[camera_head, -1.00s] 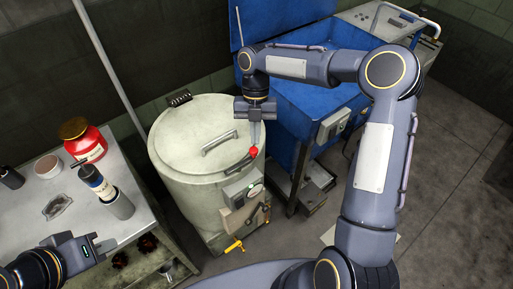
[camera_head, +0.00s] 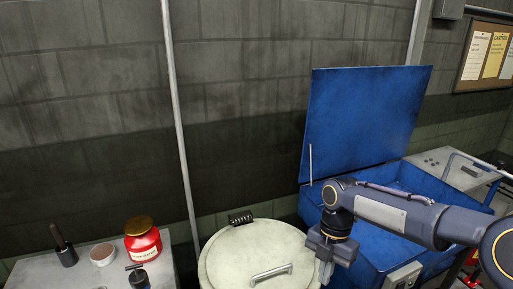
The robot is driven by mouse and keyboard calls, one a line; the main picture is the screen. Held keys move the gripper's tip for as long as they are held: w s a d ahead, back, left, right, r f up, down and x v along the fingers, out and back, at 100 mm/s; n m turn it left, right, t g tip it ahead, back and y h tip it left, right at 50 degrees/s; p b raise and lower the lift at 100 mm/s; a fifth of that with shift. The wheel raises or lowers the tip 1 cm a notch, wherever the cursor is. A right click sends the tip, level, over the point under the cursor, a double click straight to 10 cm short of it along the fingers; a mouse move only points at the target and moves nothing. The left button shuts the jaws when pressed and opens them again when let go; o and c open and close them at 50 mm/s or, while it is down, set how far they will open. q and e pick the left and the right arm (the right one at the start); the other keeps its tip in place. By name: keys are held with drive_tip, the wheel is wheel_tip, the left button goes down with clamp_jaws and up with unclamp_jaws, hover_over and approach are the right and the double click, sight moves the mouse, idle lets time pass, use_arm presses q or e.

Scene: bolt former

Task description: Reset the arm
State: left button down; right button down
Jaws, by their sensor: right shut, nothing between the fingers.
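My right arm reaches in from the lower right. Its gripper (camera_head: 325,272) points down at the right edge of the pale round lid (camera_head: 235,257) of a drum-like vessel. The fingers are shut with nothing between them. Their tips are close to the bottom of the picture, and I cannot tell their height above the lid. My left arm and gripper are out of view.
An open blue machine (camera_head: 362,125) with a raised lid stands behind my right arm. A table (camera_head: 38,268) at the lower left holds a red jar (camera_head: 142,242), a pinkish cup (camera_head: 103,254) and dark tools. A grey pole (camera_head: 180,130) stands before the wall.

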drive_tip(key=s+d+r+m+t, duration=0.2)
drive_tip(key=s+r+m, duration=0.1)
drive_tip(key=s+m, duration=0.35)
drive_tip(key=s+d+r+m+t, duration=0.2)
drive_tip(key=s+r+m, duration=0.1)
drive_tip(key=s+m, duration=0.35)
drive_tip(key=s+f+m+t+y, duration=0.2)
drive_tip(key=s+m+t, duration=0.2)
drive_tip(key=s+m, duration=0.4)
drive_tip(key=m, duration=0.7)
drive_tip(key=shift+s+a+f+m+y, duration=0.3)
drive_tip(key=shift+a+f+m, duration=0.05)
drive_tip(key=shift+a+m, duration=0.05)
drive_tip(key=c, duration=2.2)
unclamp_jaws()
